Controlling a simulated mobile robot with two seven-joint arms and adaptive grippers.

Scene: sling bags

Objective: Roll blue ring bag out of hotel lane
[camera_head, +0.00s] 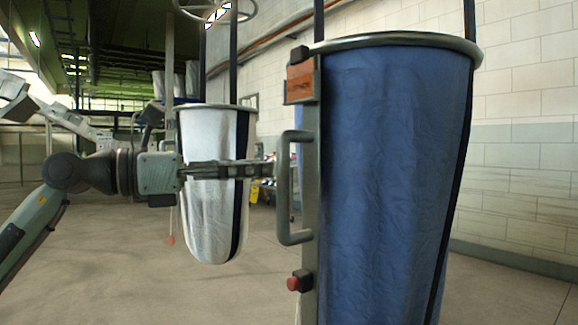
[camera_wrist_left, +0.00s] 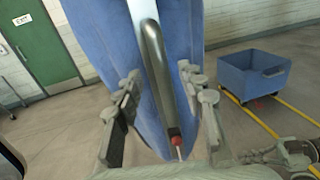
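The blue ring bag (camera_head: 395,180) hangs upright at the right of the head view from a metal ring on dark straps. In the left wrist view the handle (camera_wrist_left: 152,62) stands between the two spread fingers, with gaps on both sides. The blue bag (camera_wrist_left: 180,30) is behind it. A grey mechanical part (camera_wrist_left: 285,155), perhaps my right gripper, shows at the lower right.
A silver-white bag (camera_head: 210,190) with a dark strap hangs behind my left gripper. More pale bags (camera_head: 175,85) hang farther back. A blue cart (camera_wrist_left: 253,75) stands by yellow floor lines. A green door (camera_wrist_left: 40,45) is in the wall. The floor at left is open.

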